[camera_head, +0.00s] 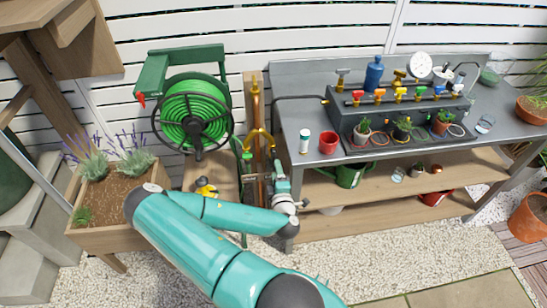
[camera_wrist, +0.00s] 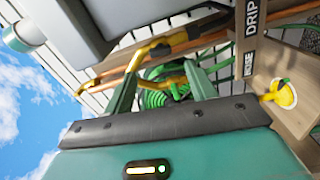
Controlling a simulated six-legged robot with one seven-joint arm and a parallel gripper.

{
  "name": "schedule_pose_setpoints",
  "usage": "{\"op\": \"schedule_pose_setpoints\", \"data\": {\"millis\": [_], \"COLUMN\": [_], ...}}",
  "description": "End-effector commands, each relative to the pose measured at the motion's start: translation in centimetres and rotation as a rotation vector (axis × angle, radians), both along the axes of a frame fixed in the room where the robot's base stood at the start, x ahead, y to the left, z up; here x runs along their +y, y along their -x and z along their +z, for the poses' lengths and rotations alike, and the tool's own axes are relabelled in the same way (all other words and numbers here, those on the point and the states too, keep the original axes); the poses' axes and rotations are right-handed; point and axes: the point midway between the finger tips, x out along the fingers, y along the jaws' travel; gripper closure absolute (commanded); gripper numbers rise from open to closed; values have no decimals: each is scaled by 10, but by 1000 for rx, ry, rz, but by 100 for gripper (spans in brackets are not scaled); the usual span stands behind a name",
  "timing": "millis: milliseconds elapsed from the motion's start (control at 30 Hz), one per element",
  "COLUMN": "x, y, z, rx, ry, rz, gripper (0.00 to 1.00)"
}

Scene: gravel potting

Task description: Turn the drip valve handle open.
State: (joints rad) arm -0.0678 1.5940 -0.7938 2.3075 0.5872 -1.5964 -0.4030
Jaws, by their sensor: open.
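A dark label reading DRIP (camera_wrist: 251,17) shows at the upper right in the wrist view, with a HOSE label (camera_wrist: 248,66) below it. Yellow valve fittings (camera_wrist: 160,46) sit on a copper pipe beyond my fingers. I cannot tell which yellow part is the drip handle.
A green hose reel (camera_head: 190,120) stands left of the post. A grey potting bench (camera_head: 300,105) with pots and a coloured valve manifold (camera_head: 400,100) stands right. A lavender planter (camera_head: 105,235) is at the left.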

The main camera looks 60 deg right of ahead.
Motion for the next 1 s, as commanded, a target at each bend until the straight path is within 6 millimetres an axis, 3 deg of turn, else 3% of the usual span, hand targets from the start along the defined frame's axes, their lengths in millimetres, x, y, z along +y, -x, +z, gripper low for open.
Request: {"op": "schedule_pose_setpoints", "data": {"millis": [200,400,767,1000], "x": [-32,-52,-58,-57], "y": [-30,-48,-54,-53], "z": [0,0,0,0], "rx": [-2,-1,1,0], "ry": [1,0,-1,-1], "rz": [1,-1,-1,-1], "gripper": [44,44,44,87]}}
